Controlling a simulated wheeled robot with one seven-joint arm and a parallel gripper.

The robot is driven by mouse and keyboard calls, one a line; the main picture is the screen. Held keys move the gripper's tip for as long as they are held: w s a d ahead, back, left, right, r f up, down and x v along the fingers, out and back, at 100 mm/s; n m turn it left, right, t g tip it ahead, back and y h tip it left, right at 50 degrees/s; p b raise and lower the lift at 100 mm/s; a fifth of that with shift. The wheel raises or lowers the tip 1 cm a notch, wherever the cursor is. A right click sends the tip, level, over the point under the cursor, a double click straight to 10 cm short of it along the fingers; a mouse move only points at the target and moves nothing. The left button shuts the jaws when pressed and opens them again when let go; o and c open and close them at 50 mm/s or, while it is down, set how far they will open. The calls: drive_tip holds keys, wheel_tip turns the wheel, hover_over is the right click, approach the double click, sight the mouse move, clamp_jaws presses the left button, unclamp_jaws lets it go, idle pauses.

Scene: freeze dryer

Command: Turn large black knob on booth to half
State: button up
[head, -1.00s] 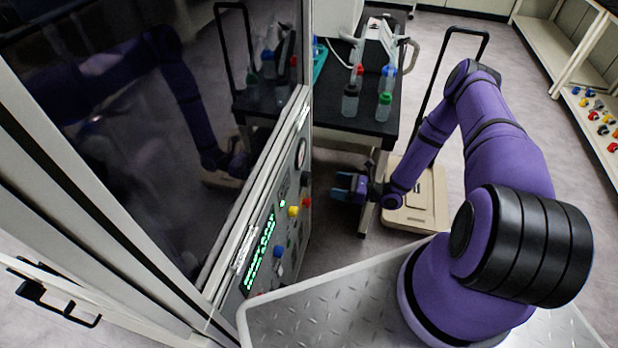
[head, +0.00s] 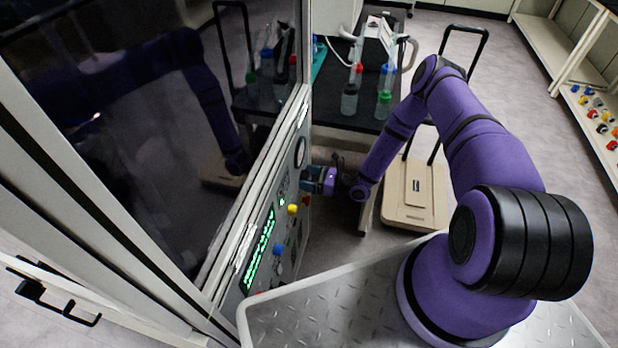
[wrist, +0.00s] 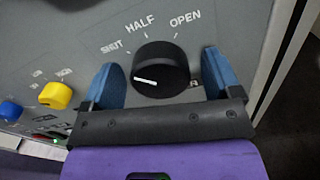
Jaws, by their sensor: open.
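The large black knob (wrist: 160,68) sits on the booth's grey panel in the wrist view. The labels SHUT, HALF and OPEN are printed in an arc above it. A white mark on the knob's face lies at its lower left, on the SHUT side. My gripper (wrist: 160,80) is open, with one blue finger on each side of the knob; I cannot tell whether either finger touches it. In the head view my gripper (head: 318,181) is at the booth panel (head: 290,235), and the knob is hidden there.
A yellow knob (wrist: 56,95) and a blue knob (wrist: 10,111) sit left of the black knob. A dark table (head: 350,118) with bottles stands behind the booth. A beige cart (head: 415,210) stands behind my arm.

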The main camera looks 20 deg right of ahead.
drive_tip(key=c, duration=0.9)
drive_tip(key=shift+m, duration=0.3)
drive_tip(key=m, duration=0.8)
drive_tip(key=shift+d+f, duration=0.1)
drive_tip(key=shift+w, duration=0.1)
drive_tip(key=o, duration=0.9)
